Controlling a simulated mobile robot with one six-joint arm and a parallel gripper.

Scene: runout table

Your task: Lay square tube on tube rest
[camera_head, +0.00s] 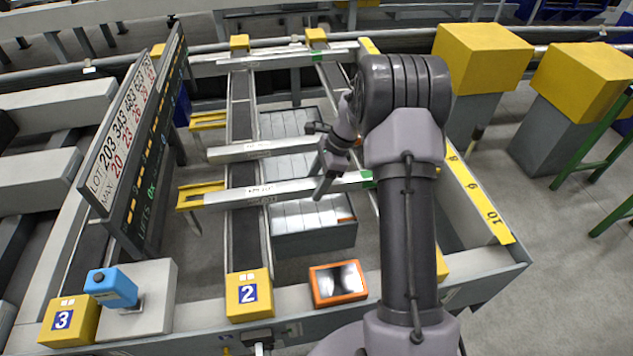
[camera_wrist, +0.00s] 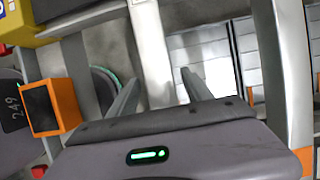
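A pale grey square tube (camera_head: 285,188) with a small label lies across the runout table in the head view, its left end by a yellow bracket (camera_head: 200,190), which may be part of a tube rest. A second similar tube (camera_head: 255,150) lies behind it. My gripper (camera_head: 318,180) hangs over the right part of the nearer tube. In the wrist view my gripper (camera_wrist: 160,84) has its two fingers apart, with a pale bar (camera_wrist: 152,45), probably the nearer tube, between them in the picture. I cannot tell whether they touch it. Another pale bar (camera_wrist: 278,70) stands at the right.
An orange-framed screen (camera_head: 339,283) and a yellow block marked 2 (camera_head: 249,294) sit on the front edge. Grey boxes (camera_head: 310,235) stand below the tubes. A lettered board (camera_head: 130,130) rises at the left. Yellow-topped posts (camera_head: 485,55) stand at the right.

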